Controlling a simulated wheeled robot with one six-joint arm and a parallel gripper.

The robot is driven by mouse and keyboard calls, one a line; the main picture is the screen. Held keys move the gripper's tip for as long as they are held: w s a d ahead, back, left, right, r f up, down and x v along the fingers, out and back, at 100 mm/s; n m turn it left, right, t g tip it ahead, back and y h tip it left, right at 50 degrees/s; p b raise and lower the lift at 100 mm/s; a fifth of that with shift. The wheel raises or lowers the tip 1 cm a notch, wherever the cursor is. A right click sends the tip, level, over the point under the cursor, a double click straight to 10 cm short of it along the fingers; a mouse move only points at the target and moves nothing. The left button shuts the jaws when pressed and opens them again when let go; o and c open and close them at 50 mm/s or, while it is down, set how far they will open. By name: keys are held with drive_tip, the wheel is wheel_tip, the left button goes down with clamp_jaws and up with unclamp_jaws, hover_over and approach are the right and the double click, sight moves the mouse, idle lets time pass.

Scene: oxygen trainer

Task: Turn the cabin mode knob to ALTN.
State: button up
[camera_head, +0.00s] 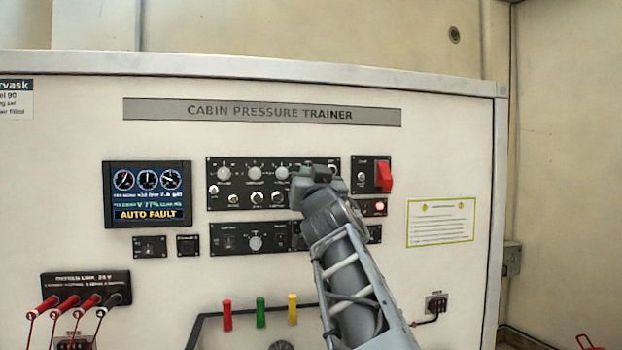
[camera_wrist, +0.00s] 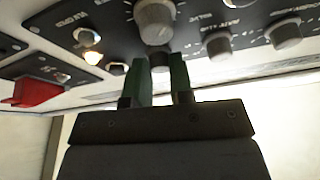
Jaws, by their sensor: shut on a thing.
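My gripper (camera_head: 297,176) reaches up to the right part of the black knob panel (camera_head: 243,162). In the wrist view my gripper (camera_wrist: 161,75) has its two green fingers on either side of a small dark knob (camera_wrist: 160,59), shut on it. A larger grey round knob (camera_wrist: 155,20) with a light mark sits just beyond the fingertips. The small print is too blurred to tell which knob is the cabin mode knob or where ALTN lies. In the head view my gripper hides the knob it holds.
A display (camera_head: 147,194) reads AUTO FAULT. A red guarded switch (camera_head: 384,177) sits right of my gripper; its red cover also shows in the wrist view (camera_wrist: 38,91). Grey knobs (camera_wrist: 219,44) and toggles lie close by. Coloured levers (camera_head: 261,312) stand below.

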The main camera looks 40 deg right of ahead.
clamp_jaws()
drive_tip(key=shift+f+m+h+b, duration=0.2)
drive_tip(key=shift+m+h+b, duration=0.2)
drive_tip(key=shift+b, duration=0.5)
drive_tip(key=shift+w+a+r+m+g+h+b, duration=0.1)
drive_tip(key=shift+m+g+h+b, duration=0.65)
drive_tip(key=shift+m+b, duration=1.2)
drive_tip(key=shift+w+a+r+m+g+h+b, duration=0.1)
drive_tip(key=shift+m+g+h+b, duration=0.6)
drive_tip(key=shift+m+b, duration=1.25)
drive_tip(key=shift+a+r+m+g+h+b, duration=0.1)
drive_tip(key=shift+m+g+h+b, duration=0.25)
drive_tip(key=shift+m+g+b, duration=1.5)
drive_tip(key=shift+m+t+p, duration=0.45)
drive_tip(key=shift+m+t, duration=0.15)
drive_tip(key=shift+m, duration=0.25)
